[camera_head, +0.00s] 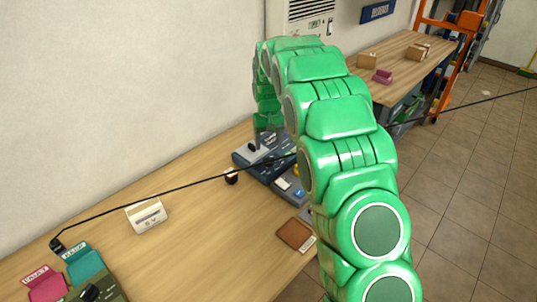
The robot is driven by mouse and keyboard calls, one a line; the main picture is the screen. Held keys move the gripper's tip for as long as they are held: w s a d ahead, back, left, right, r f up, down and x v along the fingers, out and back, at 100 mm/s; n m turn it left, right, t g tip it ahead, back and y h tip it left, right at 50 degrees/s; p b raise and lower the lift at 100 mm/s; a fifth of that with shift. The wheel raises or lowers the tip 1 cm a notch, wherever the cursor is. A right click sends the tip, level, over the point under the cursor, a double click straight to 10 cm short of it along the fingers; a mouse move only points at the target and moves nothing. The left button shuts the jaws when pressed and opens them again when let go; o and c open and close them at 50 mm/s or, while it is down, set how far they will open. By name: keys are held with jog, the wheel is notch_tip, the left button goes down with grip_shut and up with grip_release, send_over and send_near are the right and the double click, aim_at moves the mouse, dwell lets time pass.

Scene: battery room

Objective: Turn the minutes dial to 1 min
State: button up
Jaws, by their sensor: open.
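A blue-grey device (243,158) stands on the wooden bench against the wall, partly behind my arm. A small dark knob (252,146) shows on its upper face. I cannot read any marks there, so I cannot tell whether it is the minutes dial or where it points. My green arm arches over the bench, and its far end hangs down above the device. My gripper (260,133) is open, small and partly hidden, close to the knob. I cannot tell whether it touches the knob. Another black knob (90,293) sits on an olive-green box (108,288) at bottom left.
A black cable (150,193) crosses the view. A small dark round object (231,177) lies left of the device. A white holder (147,216), a brown tray (294,234) and pink (47,287) and teal (86,266) pieces are on the bench (200,255). The bench's middle is clear.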

aim_at(269, 160)
notch_tip(269, 160, down, 6)
jog(key=shift+f, duration=0.15)
dwell(0.3)
jog(key=c, duration=1.1)
jog(key=shift+m, duration=2.9)
